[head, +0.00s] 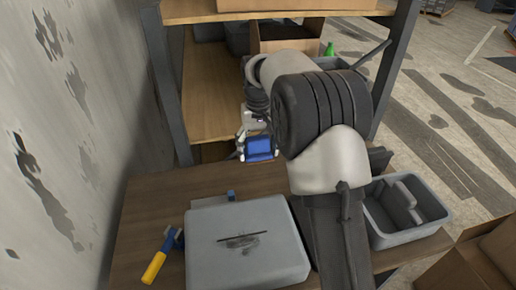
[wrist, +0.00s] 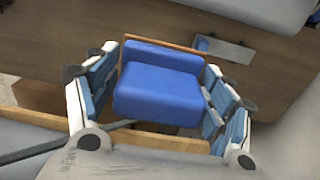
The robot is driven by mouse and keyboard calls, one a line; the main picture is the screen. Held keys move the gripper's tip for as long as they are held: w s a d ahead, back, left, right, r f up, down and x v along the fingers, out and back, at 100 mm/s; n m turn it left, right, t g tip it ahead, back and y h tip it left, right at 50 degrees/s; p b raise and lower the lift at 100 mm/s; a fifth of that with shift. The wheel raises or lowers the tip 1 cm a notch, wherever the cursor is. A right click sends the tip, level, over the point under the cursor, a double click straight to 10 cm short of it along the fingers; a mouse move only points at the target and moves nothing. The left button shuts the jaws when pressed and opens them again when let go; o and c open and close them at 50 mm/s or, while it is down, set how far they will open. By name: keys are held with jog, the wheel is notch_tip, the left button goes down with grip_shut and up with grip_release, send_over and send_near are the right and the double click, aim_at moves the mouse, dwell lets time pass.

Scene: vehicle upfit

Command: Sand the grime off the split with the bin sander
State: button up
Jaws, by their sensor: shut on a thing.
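A blue block with a thin brown edge, which I take to be the sander (head: 259,148), is held by my gripper (head: 257,153) beyond the table's far edge. In the wrist view the sander (wrist: 158,88) sits between the two blue-and-white fingers of my gripper (wrist: 160,80), which are shut on it from both sides. A grey box-like panel (head: 285,262) lies on the table, well nearer than the gripper. The dark thin split (head: 238,238) runs across its top with a smudge of grime (head: 246,248) around it. The sander and the panel are apart.
A yellow-handled tool (head: 155,266) lies left of the panel. A wooden shelf unit (head: 209,100) with boxes stands behind. A worn wall (head: 70,150) closes the left. The table's left rear is clear.

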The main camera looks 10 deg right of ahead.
aim_at(258, 138)
jog(key=c, duration=0.4)
notch_tip(258, 138, up, 6)
jog(key=p, duration=0.6)
jog(key=shift+r, duration=0.1)
